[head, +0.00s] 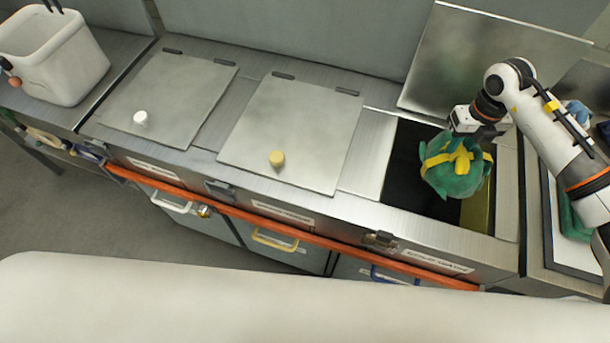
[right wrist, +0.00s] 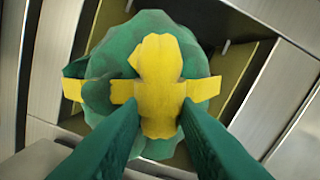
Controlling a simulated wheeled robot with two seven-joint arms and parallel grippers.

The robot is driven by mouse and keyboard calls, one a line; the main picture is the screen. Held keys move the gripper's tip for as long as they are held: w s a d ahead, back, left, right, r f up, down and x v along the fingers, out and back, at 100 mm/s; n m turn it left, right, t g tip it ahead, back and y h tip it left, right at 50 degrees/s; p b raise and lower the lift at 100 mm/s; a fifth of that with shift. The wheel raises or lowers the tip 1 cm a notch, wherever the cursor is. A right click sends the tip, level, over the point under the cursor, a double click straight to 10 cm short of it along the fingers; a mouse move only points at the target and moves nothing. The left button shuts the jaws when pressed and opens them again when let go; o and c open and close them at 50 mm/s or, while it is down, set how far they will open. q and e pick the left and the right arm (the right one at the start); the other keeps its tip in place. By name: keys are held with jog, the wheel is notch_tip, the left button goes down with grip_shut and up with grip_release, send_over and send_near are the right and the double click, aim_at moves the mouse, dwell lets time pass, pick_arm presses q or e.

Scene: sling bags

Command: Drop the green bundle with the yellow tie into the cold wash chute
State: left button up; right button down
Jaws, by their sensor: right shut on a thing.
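The green bundle with the yellow tie (head: 455,178) hangs over an open chute (head: 405,165), the rightmost of three in the counter. My right gripper (head: 468,138) is above the bundle and shut on it near the yellow knot. The chute's lid (head: 465,65) stands raised at the back. The label (head: 437,261) below this chute is too small to read. My left gripper is not in view.
Two closed lids, one with a white knob (head: 140,118) and one with a yellow knob (head: 277,158), lie to the left. A white bin (head: 55,60) stands at the far left. An orange rail (head: 290,231) runs along the front. A tray (head: 570,235) with cloth lies at right.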

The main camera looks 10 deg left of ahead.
jog(key=shift+w+f, duration=0.15)
jog(key=shift+f, duration=0.7)
jog(key=shift+f+b, duration=0.3)
jog(key=shift+b, duration=0.2)
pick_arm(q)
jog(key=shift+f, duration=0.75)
